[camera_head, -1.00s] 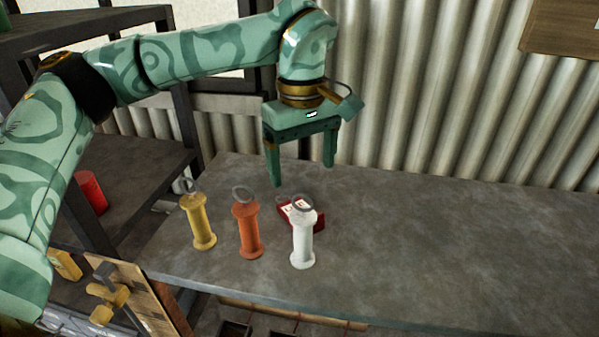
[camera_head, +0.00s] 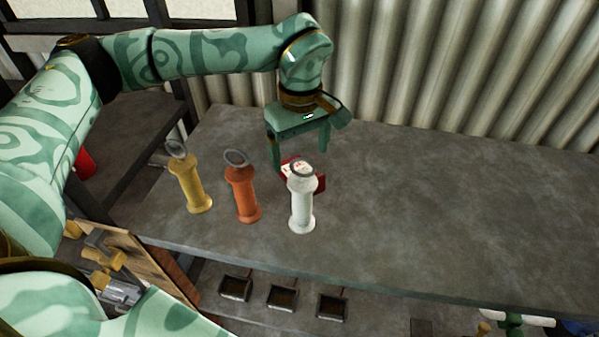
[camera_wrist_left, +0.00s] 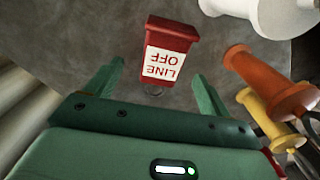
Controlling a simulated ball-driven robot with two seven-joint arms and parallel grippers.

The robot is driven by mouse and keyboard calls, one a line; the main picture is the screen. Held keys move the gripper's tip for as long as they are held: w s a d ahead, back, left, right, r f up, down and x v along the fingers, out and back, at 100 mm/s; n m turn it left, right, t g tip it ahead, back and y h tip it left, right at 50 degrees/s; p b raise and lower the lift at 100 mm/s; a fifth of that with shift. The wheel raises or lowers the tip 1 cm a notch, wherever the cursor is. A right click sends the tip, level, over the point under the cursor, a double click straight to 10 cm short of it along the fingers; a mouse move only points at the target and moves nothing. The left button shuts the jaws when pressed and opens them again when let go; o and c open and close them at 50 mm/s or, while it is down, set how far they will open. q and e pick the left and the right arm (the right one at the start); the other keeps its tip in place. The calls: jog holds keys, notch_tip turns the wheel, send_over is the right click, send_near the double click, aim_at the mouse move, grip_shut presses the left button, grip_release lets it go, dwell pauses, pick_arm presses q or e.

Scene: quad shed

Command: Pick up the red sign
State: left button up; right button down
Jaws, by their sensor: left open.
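The red sign (camera_wrist_left: 172,28) has a white face reading "LINE OFF", upside down in the left wrist view. In the head view the sign (camera_head: 319,184) lies on the grey bench, partly hidden behind the white spool-shaped handle (camera_head: 301,209). My left gripper (camera_head: 299,160) is open and empty, just behind and above the sign. In the left wrist view its fingers (camera_wrist_left: 160,73) point towards the sign, spread to either side of the sign's near end, with no contact visible. My right gripper is not in view.
An orange handle (camera_head: 243,196) and a yellow handle (camera_head: 192,187) with rings stand left of the white one, close to the sign. The bench (camera_head: 440,210) is clear to the right. A corrugated wall (camera_head: 460,70) rises behind. Small dark trays (camera_head: 282,297) sit below the front edge.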

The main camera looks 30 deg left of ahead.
aim_at(299, 169)
pick_arm(q)
jog(key=f, duration=0.2)
jog(key=s+f+p, duration=0.1)
jog(key=f, duration=0.1)
jog(key=shift+d, duration=0.1)
jog(key=shift+w+f, duration=0.15)
jog(key=shift+f, duration=0.25)
jog(key=c, duration=1.2)
jog(key=shift+r, duration=0.1)
notch_tip(299, 169, up, 10)
jog(key=shift+b, duration=0.6)
